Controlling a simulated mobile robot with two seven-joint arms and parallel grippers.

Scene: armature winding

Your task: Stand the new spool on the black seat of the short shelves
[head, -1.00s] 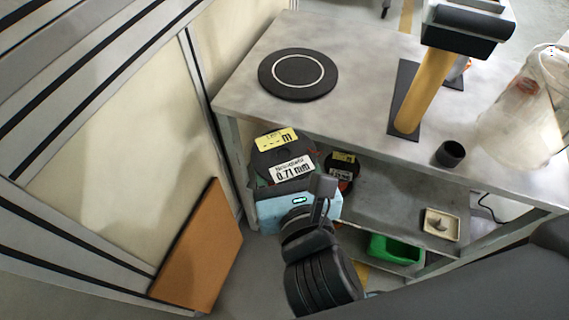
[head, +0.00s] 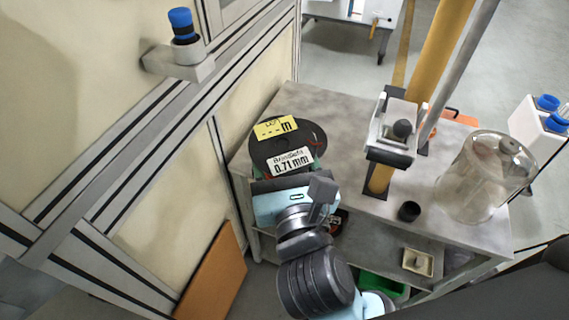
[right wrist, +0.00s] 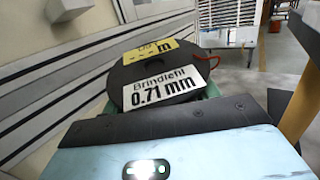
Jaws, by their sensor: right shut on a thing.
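The new spool (head: 287,147) is a dark disc with a yellow label and a white label reading 0.71 mm. It is over the left end of the short shelves' top (head: 350,150), and it also shows in the right wrist view (right wrist: 165,75). My right gripper (head: 288,178) is shut on the near side of the spool; its fingertips are mostly hidden. The black seat is hidden or cannot be told apart from the spool's dark rim, so I cannot tell whether they touch. My left gripper is in neither view.
A yellow post with a clamp-like head (head: 394,135) stands to the right on the top. A lower shelf holds a small tray (head: 418,262) and a green bin (head: 383,287). A panelled wall (head: 215,180) is close on the left.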

